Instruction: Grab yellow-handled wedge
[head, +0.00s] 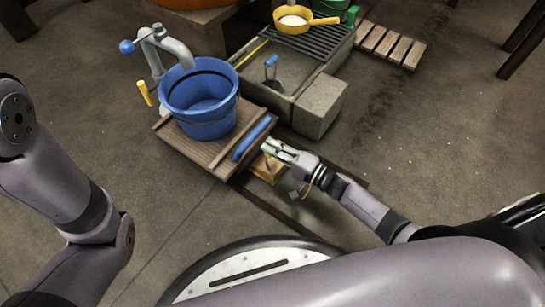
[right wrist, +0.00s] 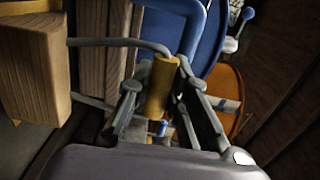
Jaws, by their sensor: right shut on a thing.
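My right gripper (head: 272,149) is at the front right edge of the wooden platform in the head view. In the right wrist view, my right gripper (right wrist: 165,105) has its fingers on both sides of a yellow handle (right wrist: 160,85) and is shut on it. A bent grey metal rod meets the handle from the left. In the head view a tan wooden piece (head: 268,168) shows just below the fingers; the handle itself is mostly hidden there. My left arm shows at the left, but its gripper is out of view.
A blue bucket (head: 200,100) stands on the wooden platform (head: 180,146), with a blue bar (head: 251,139) along its right edge. Another yellow handle (head: 145,93) is left of the bucket. A grey sink (head: 280,72) and concrete block (head: 320,106) stand behind. Floor at right is clear.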

